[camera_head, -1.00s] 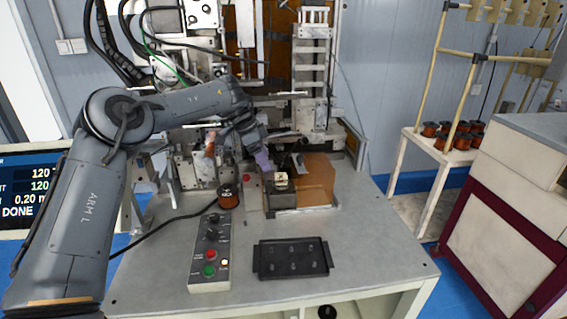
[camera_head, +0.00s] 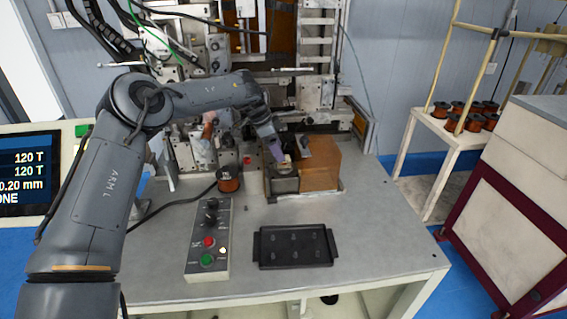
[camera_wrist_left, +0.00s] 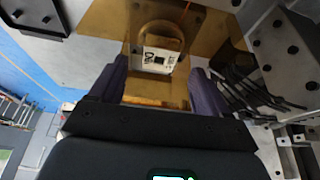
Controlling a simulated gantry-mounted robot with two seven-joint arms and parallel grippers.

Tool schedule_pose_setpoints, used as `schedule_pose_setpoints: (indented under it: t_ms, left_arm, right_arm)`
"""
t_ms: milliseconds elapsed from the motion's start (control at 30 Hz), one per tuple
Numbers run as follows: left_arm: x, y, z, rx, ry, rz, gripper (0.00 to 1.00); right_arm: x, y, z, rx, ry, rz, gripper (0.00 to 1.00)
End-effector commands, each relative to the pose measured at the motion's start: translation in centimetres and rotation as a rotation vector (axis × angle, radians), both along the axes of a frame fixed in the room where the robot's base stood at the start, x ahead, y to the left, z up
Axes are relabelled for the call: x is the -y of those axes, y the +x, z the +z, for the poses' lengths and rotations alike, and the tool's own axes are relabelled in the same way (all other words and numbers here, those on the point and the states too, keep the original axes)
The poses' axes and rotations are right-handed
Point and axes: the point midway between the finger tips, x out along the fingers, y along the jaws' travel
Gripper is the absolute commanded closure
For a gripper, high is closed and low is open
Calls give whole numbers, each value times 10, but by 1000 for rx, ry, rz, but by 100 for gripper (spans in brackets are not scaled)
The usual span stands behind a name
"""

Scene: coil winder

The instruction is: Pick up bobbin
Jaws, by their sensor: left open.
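The bobbin (camera_wrist_left: 158,60) is a small white, square-faced piece with dark print, seen in the left wrist view between my fingers. In the head view it is small and mostly hidden at my fingertips, by the winder's amber block. My left gripper (camera_wrist_left: 157,84), with purple fingers, is open; one finger is on each side of the bobbin in the picture, with visible gaps. In the head view the left gripper (camera_head: 277,152) reaches down to the bobbin from the upper left. I cannot tell whether either finger touches it. My right gripper is not in view.
A black tray (camera_head: 262,248) with several small pegs lies on the table (camera_head: 370,240) front. A control box (camera_head: 193,258) with buttons and a copper wire spool (camera_head: 228,180) stand to its left. Winder plates and an amber block (camera_head: 320,168) crowd the gripper. The table's right side is clear.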

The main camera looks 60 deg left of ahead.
Motion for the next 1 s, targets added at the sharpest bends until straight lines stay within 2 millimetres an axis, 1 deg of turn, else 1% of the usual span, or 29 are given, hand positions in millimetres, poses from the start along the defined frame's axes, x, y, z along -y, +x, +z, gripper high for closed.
schedule_pose_setpoints:
  t_ms: [33,100,300,600,767,900,1000]
  left_arm:
    - [1,2,-9,-3,0,-1,23]
    - [3,6,-17,-3,0,0,23]
    - [6,14,-34,-2,1,0,23]
    - [7,15,-36,0,0,0,23]
    - [7,15,-36,0,0,0,48]
    - [7,15,-36,0,0,0,69]
    - [7,15,-36,0,0,0,83]
  right_arm:
    - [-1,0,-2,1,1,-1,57]
    - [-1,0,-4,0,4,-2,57]
    - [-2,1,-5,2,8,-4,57]
    - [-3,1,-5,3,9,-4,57]
    - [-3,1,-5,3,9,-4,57]
    - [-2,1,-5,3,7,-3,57]
    - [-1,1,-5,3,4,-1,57]
